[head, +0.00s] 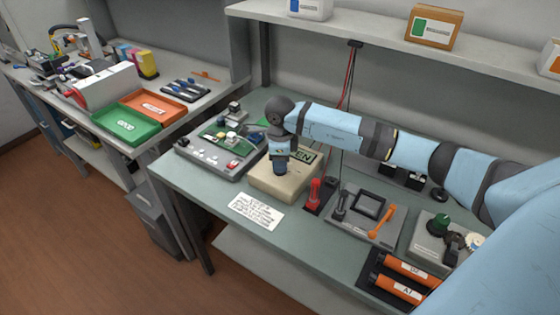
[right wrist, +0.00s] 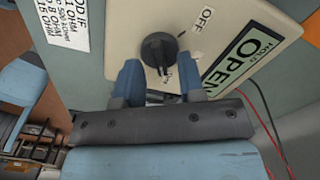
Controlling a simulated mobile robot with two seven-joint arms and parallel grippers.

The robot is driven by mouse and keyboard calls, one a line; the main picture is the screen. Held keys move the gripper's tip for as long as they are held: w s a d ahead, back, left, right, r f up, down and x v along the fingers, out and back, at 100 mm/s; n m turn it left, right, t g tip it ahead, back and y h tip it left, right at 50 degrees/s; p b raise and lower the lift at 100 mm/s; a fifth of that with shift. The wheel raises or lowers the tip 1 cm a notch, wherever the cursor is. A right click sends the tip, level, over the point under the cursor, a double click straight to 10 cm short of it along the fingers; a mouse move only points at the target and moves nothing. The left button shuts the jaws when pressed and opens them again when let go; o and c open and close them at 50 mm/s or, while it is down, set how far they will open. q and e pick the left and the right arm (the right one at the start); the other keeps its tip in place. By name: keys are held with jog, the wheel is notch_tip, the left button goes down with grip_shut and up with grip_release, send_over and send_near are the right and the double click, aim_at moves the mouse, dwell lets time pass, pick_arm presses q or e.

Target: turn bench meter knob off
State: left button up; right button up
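The bench meter (head: 291,190) is a beige box on the green-grey workbench. Its display, reading "OPEN", shows in the right wrist view (right wrist: 247,50). Its black round knob (right wrist: 158,48) has a pale mark on its lower edge; the printed word OFF (right wrist: 207,17) lies up and to the right of it. My right gripper (head: 280,168) points down over the meter and hides the knob in the head view. In the right wrist view its two blue fingers (right wrist: 159,66) stand apart, with the knob between and just beyond the tips; contact cannot be told. My left gripper is not in view.
A note card (head: 256,211) lies in front of the meter. A button panel (head: 208,155) is left of it. Red and black probes (head: 314,192) and a grey fixture (head: 366,222) stand right. Orange cartridges (head: 398,290) lie farther right. A shelf (head: 350,28) hangs above.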

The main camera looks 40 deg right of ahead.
jog(key=shift+f, duration=0.4)
jog(key=shift+c, duration=0.4)
grip_shut()
